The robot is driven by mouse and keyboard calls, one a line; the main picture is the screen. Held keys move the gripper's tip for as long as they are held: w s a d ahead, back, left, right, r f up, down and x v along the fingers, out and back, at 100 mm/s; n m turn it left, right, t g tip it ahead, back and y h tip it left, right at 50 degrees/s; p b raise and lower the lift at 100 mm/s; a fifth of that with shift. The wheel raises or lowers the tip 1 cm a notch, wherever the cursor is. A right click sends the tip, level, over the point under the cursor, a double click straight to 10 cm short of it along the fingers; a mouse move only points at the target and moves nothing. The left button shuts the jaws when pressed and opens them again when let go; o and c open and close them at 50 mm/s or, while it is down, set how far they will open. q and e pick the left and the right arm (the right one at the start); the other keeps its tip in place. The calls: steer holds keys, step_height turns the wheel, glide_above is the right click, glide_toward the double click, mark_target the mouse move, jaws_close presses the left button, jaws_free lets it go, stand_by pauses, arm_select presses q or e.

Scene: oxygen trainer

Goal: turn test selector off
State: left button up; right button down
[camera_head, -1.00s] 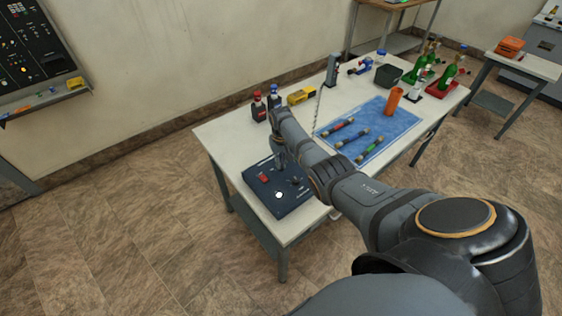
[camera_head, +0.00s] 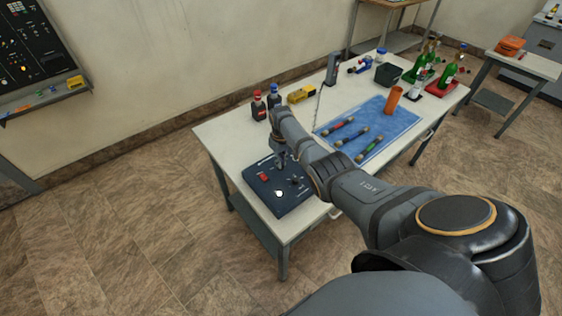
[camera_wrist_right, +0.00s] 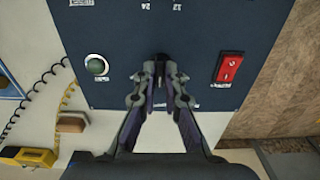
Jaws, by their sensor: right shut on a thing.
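The dark blue test box (camera_head: 262,187) lies on the near left end of the white table; it also fills the upper part of the right wrist view (camera_wrist_right: 200,18). A red rocker switch (camera_head: 264,176) is on the box's left side, and it shows on the right in the wrist view (camera_wrist_right: 230,66). My right gripper (camera_head: 281,163) reaches down onto the box's far part. In the wrist view its fingertips (camera_wrist_right: 161,72) are closed together on a small dark selector knob (camera_wrist_right: 161,58), mostly hidden between them. Its pointer position cannot be read. My left gripper is not in view.
A round pale button (camera_wrist_right: 97,66) sits beside the fingers on the box. Red-capped (camera_head: 258,106) and blue-capped bottles and a yellow device (camera_head: 301,94) stand just beyond. A blue mat (camera_head: 396,116) with several tubes lies right of my arm.

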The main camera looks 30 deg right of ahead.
steer(key=c, duration=1.4)
jaws_free()
steer(key=shift+c, duration=0.2)
steer(key=shift+r, duration=0.1)
step_height(320, 180, up, 12)
steer(key=shift+f, duration=0.2)
